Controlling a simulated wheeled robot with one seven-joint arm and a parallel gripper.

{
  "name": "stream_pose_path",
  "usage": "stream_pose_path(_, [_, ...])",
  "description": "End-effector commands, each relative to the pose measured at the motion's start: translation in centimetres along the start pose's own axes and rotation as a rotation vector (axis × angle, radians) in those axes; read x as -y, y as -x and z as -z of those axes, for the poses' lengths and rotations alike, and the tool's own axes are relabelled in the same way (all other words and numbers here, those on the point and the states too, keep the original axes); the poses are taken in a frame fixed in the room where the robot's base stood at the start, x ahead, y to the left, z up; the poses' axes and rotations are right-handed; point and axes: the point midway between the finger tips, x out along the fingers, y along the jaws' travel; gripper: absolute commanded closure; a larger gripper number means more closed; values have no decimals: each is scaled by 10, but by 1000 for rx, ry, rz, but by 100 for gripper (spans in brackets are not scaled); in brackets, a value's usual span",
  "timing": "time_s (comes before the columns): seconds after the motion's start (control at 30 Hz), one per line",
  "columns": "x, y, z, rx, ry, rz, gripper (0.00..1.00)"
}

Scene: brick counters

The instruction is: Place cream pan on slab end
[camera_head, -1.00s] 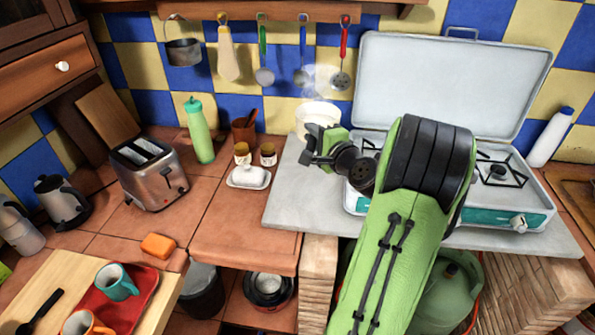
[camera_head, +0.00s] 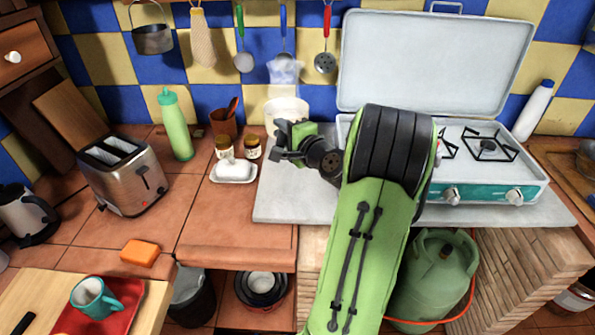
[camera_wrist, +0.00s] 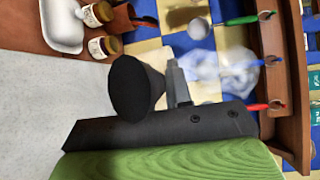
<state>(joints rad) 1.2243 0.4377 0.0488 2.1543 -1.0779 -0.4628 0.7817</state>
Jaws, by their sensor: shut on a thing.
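The cream pan (camera_head: 287,106) is a pale round vessel in the head view, with a whitish haze like steam above it. My gripper (camera_head: 283,148) is shut on it from the near side, and dark fingers hide its lower part. The pan is above the left part of the pale grey slab (camera_head: 290,200); I cannot tell whether it touches it. In the wrist view the dark fingers (camera_wrist: 137,90) fill the middle and I cannot make out the pan clearly. The slab also shows there at the left (camera_wrist: 75,105).
A butter dish (camera_head: 233,171) and two small jars (camera_head: 253,148) stand just left of the slab. The open camping stove (camera_head: 484,190) covers the slab's right part. Utensils hang on the wall behind. The slab's left front is clear.

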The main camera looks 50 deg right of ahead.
Motion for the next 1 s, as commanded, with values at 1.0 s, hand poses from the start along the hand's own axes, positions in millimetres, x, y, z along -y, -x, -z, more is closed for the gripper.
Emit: stream_pose_path(1.0, [-150,-17,13,-1,-1,3,100])
